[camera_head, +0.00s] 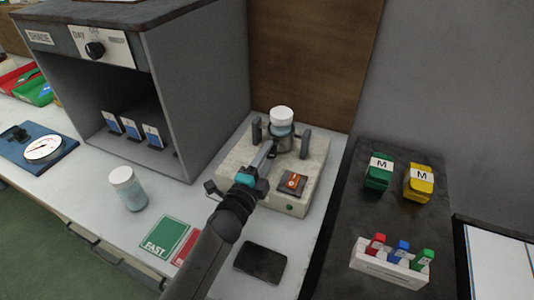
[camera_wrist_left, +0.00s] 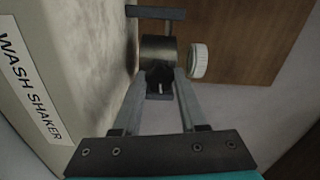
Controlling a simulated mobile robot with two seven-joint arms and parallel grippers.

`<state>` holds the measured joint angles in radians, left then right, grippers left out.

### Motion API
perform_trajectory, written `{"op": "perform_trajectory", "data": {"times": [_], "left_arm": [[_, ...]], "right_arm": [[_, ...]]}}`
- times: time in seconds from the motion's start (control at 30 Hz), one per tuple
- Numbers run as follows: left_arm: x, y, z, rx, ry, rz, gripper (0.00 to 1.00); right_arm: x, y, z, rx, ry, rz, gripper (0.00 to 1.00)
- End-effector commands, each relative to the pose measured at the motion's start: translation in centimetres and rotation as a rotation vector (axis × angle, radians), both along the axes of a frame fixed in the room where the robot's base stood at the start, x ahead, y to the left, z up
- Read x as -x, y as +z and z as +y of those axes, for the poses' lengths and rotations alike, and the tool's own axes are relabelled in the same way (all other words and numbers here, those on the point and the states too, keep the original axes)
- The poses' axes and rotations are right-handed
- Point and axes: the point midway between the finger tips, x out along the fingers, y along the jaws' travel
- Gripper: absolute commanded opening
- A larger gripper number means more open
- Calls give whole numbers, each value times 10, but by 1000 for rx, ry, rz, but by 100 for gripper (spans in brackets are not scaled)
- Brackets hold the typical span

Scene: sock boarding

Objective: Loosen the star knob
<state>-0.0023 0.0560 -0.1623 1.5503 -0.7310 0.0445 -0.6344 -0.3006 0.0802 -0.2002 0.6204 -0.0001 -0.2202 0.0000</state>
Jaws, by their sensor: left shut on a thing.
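The wash shaker (camera_head: 238,158) is a pale box on the bench, with its name plate at the left of the left wrist view (camera_wrist_left: 28,88). A jar with a white lid (camera_head: 281,115) stands upright in the clamp on top; its lid also shows in the left wrist view (camera_wrist_left: 198,61). My left gripper (camera_head: 271,149) reaches the front of the clamp. In the left wrist view its fingers (camera_wrist_left: 160,84) are closed around the dark star knob (camera_wrist_left: 159,76), which is partly hidden between them. My right gripper is not in view.
A second white-lidded jar (camera_head: 127,188) stands left of the shaker. The shade cabinet (camera_head: 205,90) is behind it. Green FAST card (camera_head: 165,238) and a black pad (camera_head: 261,262) lie in front. A rack of coloured bottles (camera_head: 388,262) is at right.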

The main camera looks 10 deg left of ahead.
Motion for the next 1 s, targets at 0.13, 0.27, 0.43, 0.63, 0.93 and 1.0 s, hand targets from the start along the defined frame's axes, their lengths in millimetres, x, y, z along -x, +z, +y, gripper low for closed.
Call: {"op": "perform_trajectory", "data": {"times": [0.13,0.27,0.43,0.63,0.93,1.0], "left_arm": [[0,3,-1,140,-1,25,0],[0,3,-1,261,-2,48,0],[0,3,-1,419,-2,78,0],[-1,4,-1,605,-2,114,0],[0,3,-1,875,-3,168,0],[0,3,-1,932,-4,179,0]], "right_arm": [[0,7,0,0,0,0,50],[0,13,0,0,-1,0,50],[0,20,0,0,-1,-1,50],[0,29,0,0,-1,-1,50],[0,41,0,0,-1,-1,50],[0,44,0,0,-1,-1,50]]}}
